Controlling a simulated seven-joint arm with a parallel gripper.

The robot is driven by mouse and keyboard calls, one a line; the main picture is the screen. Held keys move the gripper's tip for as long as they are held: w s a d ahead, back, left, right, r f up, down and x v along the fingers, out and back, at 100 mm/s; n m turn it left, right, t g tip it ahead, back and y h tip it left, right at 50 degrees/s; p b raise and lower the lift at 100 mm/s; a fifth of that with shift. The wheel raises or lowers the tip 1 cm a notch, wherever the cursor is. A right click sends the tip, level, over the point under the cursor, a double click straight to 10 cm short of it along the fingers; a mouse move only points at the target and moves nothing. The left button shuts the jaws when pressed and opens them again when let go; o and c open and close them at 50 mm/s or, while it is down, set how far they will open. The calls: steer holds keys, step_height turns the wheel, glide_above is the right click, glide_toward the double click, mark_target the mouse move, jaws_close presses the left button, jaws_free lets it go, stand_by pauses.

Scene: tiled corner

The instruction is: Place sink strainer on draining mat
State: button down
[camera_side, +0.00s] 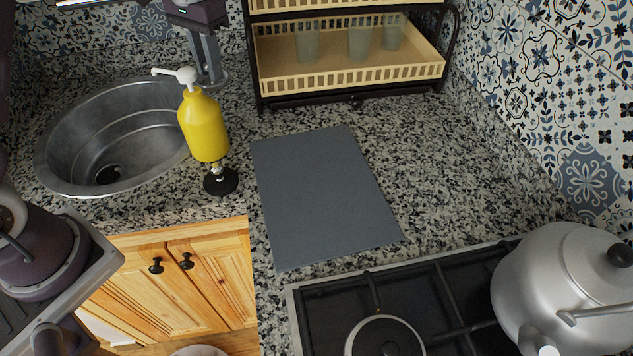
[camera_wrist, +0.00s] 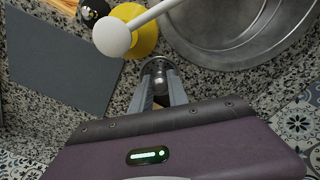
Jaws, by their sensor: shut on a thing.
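My gripper (camera_side: 212,76) reaches down behind the yellow soap dispenser (camera_side: 203,125), close to the counter right of the sink. Its fingers are shut on a small round metal thing (camera_wrist: 157,68), seen between the fingertips in the wrist view. It is partly hidden, and I cannot tell if it is the sink strainer. A black disc with a metal stem (camera_side: 221,181) stands in front of the dispenser and looks like a stopper or strainer; it also shows in the wrist view (camera_wrist: 92,10). The grey draining mat (camera_side: 325,195) lies flat and bare right of the dispenser.
The metal sink (camera_side: 110,135) is at the left. A dish rack (camera_side: 345,80) with several glasses stands behind the mat. The stove (camera_side: 445,300) and a kettle (camera_side: 560,285) are at the front right. The dispenser's white spout rises close to my gripper.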

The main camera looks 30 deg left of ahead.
steer(key=d+r+m, duration=0.3)
steer(key=d+r, duration=0.1)
steer(key=d, duration=0.4)
steer(key=n, duration=0.4)
glide_above(318, 185)
step_height(318, 185, down, 14)
steer(key=shift+f, duration=0.15)
steer(key=shift+f, duration=0.15)
steer(key=c, duration=1.3)
jaws_free()
